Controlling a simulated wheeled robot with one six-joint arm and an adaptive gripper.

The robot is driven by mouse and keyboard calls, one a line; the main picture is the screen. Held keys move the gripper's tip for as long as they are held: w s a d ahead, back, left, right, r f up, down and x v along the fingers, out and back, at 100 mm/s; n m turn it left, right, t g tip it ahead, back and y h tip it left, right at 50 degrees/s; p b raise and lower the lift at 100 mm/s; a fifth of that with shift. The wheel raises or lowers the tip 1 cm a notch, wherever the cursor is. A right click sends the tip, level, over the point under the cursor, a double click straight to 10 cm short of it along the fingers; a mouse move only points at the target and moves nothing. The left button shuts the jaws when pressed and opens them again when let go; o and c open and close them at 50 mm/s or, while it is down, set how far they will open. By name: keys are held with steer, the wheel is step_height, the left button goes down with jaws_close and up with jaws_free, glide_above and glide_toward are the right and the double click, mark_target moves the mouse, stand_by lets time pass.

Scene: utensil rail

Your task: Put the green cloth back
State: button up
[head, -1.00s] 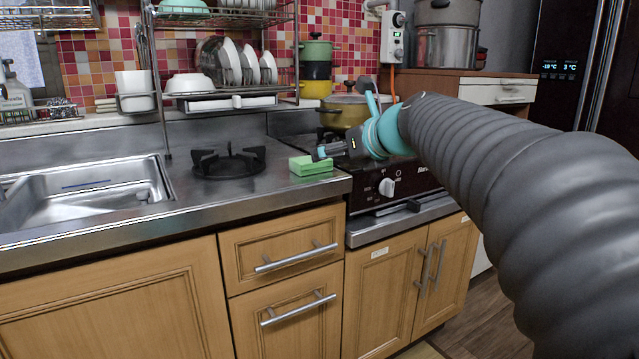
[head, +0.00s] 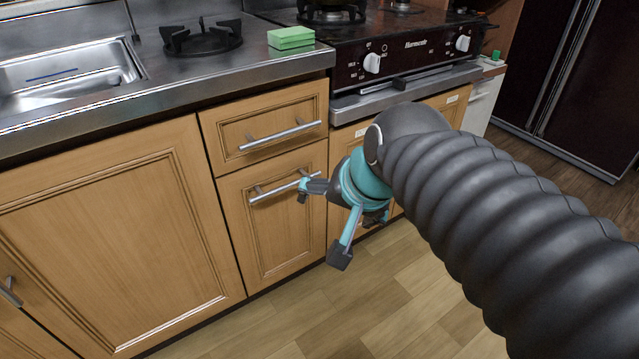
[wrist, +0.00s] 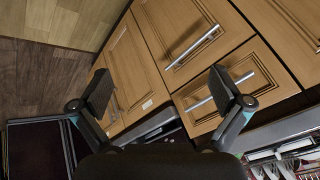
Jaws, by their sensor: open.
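A green block-shaped thing (head: 291,38) lies flat at the front right corner of the steel counter, beside the stove. It could be a folded cloth or a sponge; I cannot tell which. No hanging or spread green cloth shows clearly. My gripper (head: 320,223) is open and empty, low in front of the wooden cabinet, well below the green block and apart from it. One finger overlaps the right end of the lower drawer's handle (head: 278,192) in the head view; contact cannot be told. The wrist view shows both fingers of my gripper (wrist: 162,84) spread, with nothing between them.
The stove (head: 420,55) with its knobs stands right of the counter. The upper drawer (head: 262,115) and the lower drawer are closed. A sink (head: 60,75) is at left, a dark fridge (head: 585,85) at right. The wooden floor (head: 330,320) in front is clear.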

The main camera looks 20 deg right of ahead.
steer(key=s+d+f+n+h, duration=0.1)
steer(key=s+f+n, duration=0.4)
steer(key=n, duration=0.1)
steer(key=shift+s+d+g, duration=0.15)
steer(key=shift+d+g, duration=0.05)
steer(key=shift+g, duration=0.2)
